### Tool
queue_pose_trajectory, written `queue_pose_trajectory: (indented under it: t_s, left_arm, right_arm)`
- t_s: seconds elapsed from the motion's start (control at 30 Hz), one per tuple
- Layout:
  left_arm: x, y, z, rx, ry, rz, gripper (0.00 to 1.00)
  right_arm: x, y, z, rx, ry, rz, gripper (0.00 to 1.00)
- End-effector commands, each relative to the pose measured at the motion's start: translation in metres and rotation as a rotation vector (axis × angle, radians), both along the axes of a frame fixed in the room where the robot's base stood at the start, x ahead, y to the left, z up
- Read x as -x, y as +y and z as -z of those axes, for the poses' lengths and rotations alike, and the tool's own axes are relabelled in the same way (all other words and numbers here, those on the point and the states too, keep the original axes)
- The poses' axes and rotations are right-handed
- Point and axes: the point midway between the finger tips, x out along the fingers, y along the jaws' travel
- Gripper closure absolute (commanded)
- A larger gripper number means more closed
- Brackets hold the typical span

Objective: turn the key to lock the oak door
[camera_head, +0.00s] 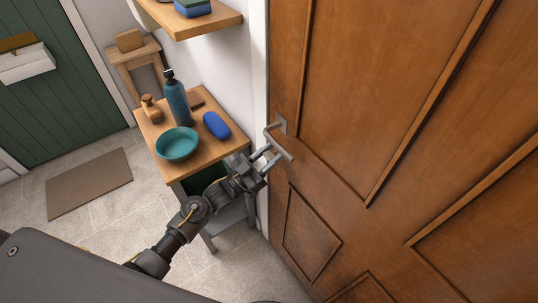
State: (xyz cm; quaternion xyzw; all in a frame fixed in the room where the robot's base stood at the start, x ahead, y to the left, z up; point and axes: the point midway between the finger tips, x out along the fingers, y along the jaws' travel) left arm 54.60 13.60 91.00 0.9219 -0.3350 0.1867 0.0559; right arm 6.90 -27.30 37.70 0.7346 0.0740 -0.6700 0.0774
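The brown oak door (350,90) fills the right side of the view and looks closed against its frame. A metal lever handle (279,143) with a small plate sits at the door's left edge. My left gripper (267,158) is just below and left of the handle, close to the door's edge. Its two fingers point up and right toward the door and look apart, with a gap between them. I cannot make out a key; it may be too small or hidden by the fingers or handle. My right gripper is not in view.
A small wooden table (208,147) left of the door holds a teal bowl (177,144), a blue pump bottle (177,102), a blue brush-like item (215,125) and a tan bottle (151,109). A shelf (205,24) hangs above. A brown mat (90,183) lies on the tiled floor.

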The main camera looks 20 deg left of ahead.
Motion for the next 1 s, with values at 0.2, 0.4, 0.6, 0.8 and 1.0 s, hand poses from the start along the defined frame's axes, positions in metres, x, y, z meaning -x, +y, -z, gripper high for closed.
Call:
queue_pose_trajectory:
  t_s: [0.2,0.4,0.6,0.8,1.0]
  left_arm:
    - [0.000,0.000,0.000,-0.001,-0.001,0.000,0.45]
    - [0.001,0.001,0.001,-0.001,-0.001,0.000,0.45]
    - [0.017,0.014,0.013,-0.002,0.001,0.000,0.45]
    - [0.046,0.039,0.029,-0.003,0.002,0.000,0.45]
    - [0.068,0.057,0.039,-0.001,0.002,0.000,0.45]
  right_arm:
    - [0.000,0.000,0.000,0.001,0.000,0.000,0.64]
    - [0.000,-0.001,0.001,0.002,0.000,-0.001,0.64]
    - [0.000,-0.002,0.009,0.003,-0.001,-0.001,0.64]
    - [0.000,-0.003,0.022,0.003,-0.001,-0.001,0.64]
    - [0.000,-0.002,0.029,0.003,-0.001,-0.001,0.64]
